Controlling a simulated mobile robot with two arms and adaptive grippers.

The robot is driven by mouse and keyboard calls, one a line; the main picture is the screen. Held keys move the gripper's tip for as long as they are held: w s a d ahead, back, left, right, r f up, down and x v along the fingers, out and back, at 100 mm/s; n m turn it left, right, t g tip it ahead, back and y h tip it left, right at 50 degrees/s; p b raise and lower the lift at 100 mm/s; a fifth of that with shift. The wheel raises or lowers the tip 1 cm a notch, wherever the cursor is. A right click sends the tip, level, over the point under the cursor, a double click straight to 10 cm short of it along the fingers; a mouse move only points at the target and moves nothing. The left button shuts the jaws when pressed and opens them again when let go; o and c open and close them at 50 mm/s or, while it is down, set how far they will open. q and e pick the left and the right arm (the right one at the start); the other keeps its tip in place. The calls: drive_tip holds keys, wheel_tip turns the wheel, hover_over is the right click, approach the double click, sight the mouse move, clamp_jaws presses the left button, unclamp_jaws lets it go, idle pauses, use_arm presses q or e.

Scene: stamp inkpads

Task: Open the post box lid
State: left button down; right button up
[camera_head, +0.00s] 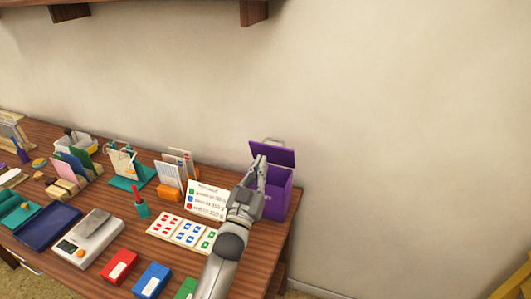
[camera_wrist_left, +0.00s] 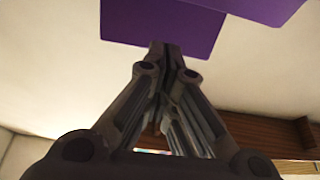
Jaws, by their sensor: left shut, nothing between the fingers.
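The purple post box (camera_head: 277,191) stands at the right end of the table, against the wall. Its purple lid (camera_head: 275,152) is tilted up at the back, with a light handle (camera_head: 272,141) at its top edge. My left gripper (camera_head: 262,160) is shut and empty, with its fingertips in front of the raised lid. In the left wrist view, the shut fingertips (camera_wrist_left: 166,46) point up at a purple panel (camera_wrist_left: 165,27), likely the lid. I cannot tell whether they touch it. My forearm hides part of the box's left side. My right gripper is not in view.
Red (camera_head: 119,266) and blue (camera_head: 152,280) inkpads and a scale (camera_head: 88,238) are near the front. A wall shelf (camera_head: 160,8) is above. The table's right edge is close to the box.

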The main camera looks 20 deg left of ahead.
sight(268, 147)
use_arm(q)
drive_tip(key=shift+x, duration=2.15)
drive_tip(key=shift+w+r+p, duration=0.3)
drive_tip(key=shift+w+r, duration=0.15)
drive_tip(key=shift+w, duration=0.05)
drive_tip(key=shift+w+r, duration=0.15)
drive_tip(key=shift+w, duration=0.3)
